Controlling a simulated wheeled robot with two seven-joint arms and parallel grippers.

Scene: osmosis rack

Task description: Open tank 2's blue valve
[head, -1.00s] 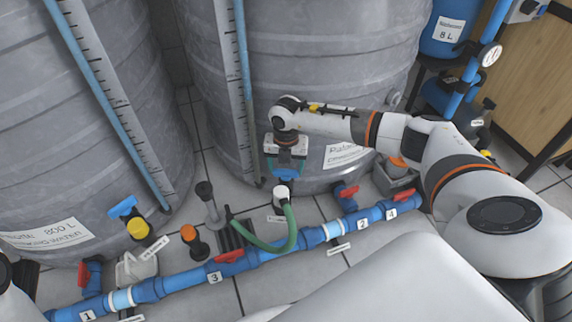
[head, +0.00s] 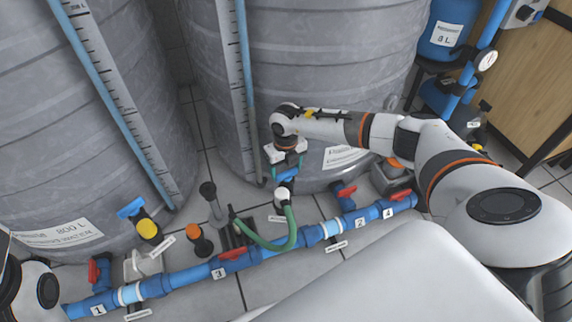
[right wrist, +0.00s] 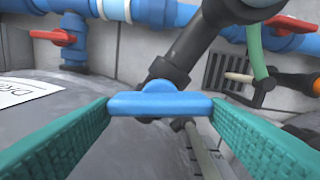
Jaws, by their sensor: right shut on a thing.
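Tank 2's blue valve handle (right wrist: 160,104) is a blue bar on a dark valve body in the right wrist view. It lies crosswise between the two teal finger pads, which touch its ends. My right gripper (head: 286,170) is shut on this handle, low at the front of the right grey tank (head: 315,80). In the head view the gripper mostly hides the handle. My left arm shows only partly at the lower left edge, and its gripper is not in view.
A blue pipe (head: 185,279) with red-handled valves and number tags runs along the floor in front. A green hose (head: 280,243) loops near the gripper. Another blue handle (head: 131,208) stands by the left tank (head: 80,130). Bottles and a gauge (head: 487,60) stand at right.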

